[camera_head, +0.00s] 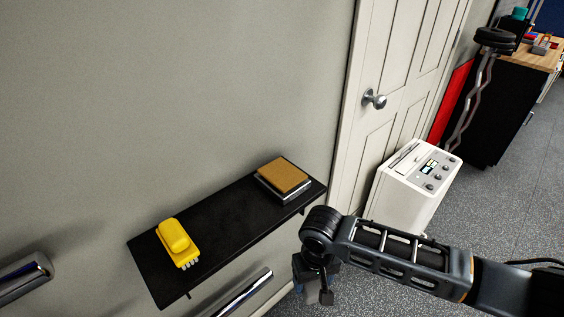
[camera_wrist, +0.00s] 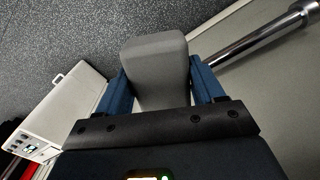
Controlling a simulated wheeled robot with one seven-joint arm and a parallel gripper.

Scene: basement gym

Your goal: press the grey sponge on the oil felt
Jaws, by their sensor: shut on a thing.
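My gripper (camera_head: 316,288) hangs in front of the black shelf, low and to the right of it in the head view. In the wrist view my gripper (camera_wrist: 160,84) is shut on a grey block, the grey sponge (camera_wrist: 158,62), with a blue finger on each side. The sponge is held in the air over the floor. The oil felt seems to be the flat ochre pad (camera_head: 283,175) on a thin grey tray (camera_head: 268,190) at the right end of the shelf. Sponge and pad are apart.
The black wall shelf (camera_head: 215,215) carries a yellow brush-like object (camera_head: 176,241) at its left end; its middle is clear. A chrome bar (camera_head: 243,294) runs below the shelf. A white dehumidifier-like machine (camera_head: 410,184) stands right of it, by the door (camera_head: 392,75).

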